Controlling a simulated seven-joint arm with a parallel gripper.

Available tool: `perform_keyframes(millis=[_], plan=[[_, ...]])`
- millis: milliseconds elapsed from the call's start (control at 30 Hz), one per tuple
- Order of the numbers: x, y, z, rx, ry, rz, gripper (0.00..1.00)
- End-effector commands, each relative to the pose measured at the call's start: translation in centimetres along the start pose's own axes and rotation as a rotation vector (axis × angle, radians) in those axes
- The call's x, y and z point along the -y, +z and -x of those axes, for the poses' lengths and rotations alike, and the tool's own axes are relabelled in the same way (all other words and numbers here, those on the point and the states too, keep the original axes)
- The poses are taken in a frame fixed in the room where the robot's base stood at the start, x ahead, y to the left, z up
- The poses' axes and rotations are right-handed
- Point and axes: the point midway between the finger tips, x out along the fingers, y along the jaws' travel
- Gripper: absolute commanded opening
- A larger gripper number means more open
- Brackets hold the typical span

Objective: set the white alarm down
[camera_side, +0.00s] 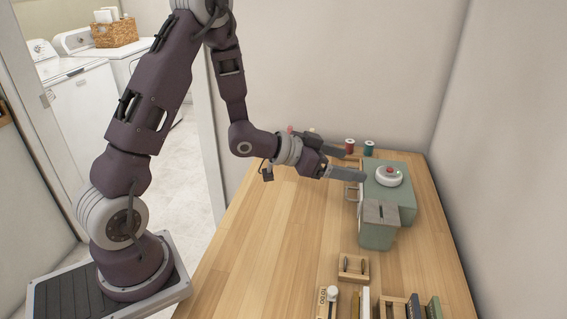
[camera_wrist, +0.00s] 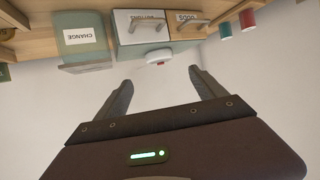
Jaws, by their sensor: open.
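The white alarm (camera_side: 388,178) is a round white disc with a red button on top. It sits on top of the green cabinet (camera_side: 402,205) at the right of the table in the side view. In the wrist view, the alarm (camera_wrist: 157,57) shows just beyond the gap between my fingers. My gripper (camera_side: 354,166) is open and empty, its fingers pointing right toward the alarm and apart from it. Both spread fingers of my gripper (camera_wrist: 160,77) also show in the wrist view.
A green box (camera_side: 376,238) with a grey slotted top, labelled CHANGE in the wrist view (camera_wrist: 84,36), stands in front of the cabinet. Red (camera_side: 350,146) and teal (camera_side: 369,148) spools stand behind. A small wooden tray (camera_side: 353,268) is nearer. The left table surface (camera_side: 270,240) is clear.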

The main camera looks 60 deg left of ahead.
Motion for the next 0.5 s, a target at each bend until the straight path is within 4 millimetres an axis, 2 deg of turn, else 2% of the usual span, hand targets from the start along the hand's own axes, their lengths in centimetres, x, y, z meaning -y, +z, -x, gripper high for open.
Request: perform_keyframes(millis=[133, 167, 233, 267, 367, 400, 500], plan=[[0.5, -1.7, 1.2, 0.063, -0.075, -0.05, 0.8], [0.8, -2.4, 2.0, 0.093, -0.111, -0.066, 0.8], [1.1, -4.0, 4.9, 0.177, -0.209, -0.087, 0.8], [1.0, -4.6, 6.5, 0.216, -0.25, -0.085, 0.8], [-0.7, -5.5, 12.9, 0.345, -0.351, -0.03, 0.8], [-2.0, -5.2, 15.8, 0.397, -0.369, 0.006, 0.8], [-6.2, -3.5, 22.4, 0.515, -0.357, 0.101, 0.8]])
